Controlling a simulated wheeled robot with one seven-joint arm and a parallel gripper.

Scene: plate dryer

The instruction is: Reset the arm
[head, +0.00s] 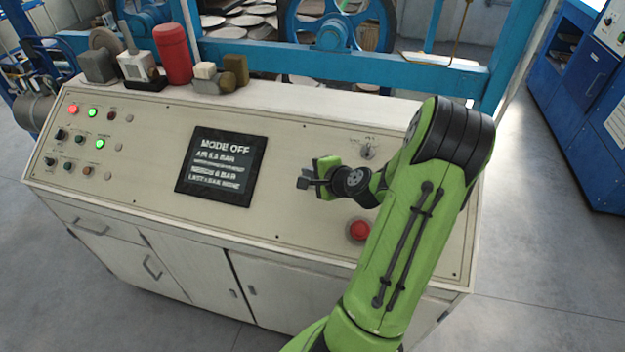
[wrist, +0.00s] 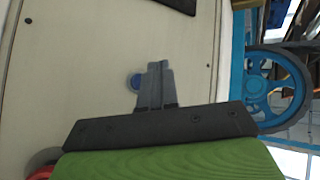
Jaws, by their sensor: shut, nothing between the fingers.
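My green arm reaches up over the right half of a cream control console (head: 150,180). My gripper (head: 304,180) is above the sloped panel, to the right of the dark screen. In the wrist view my gripper (wrist: 156,68) shows its two grey fingers together, with nothing between them. A blue round button (wrist: 136,82) shows on the panel just behind the fingers; I cannot tell whether they touch it. The screen (head: 221,166) reads "MODE OFF", "AIR 6.8 BAR", with smaller lines below. A red button (head: 359,230) is beside my arm.
A selector switch (head: 368,151) sits on the panel behind my wrist. Lit lamps and knobs (head: 92,112) fill the panel's left. A red canister (head: 173,54) and small blocks stand on the console's back edge. A blue frame with wheels (head: 333,35) is behind it.

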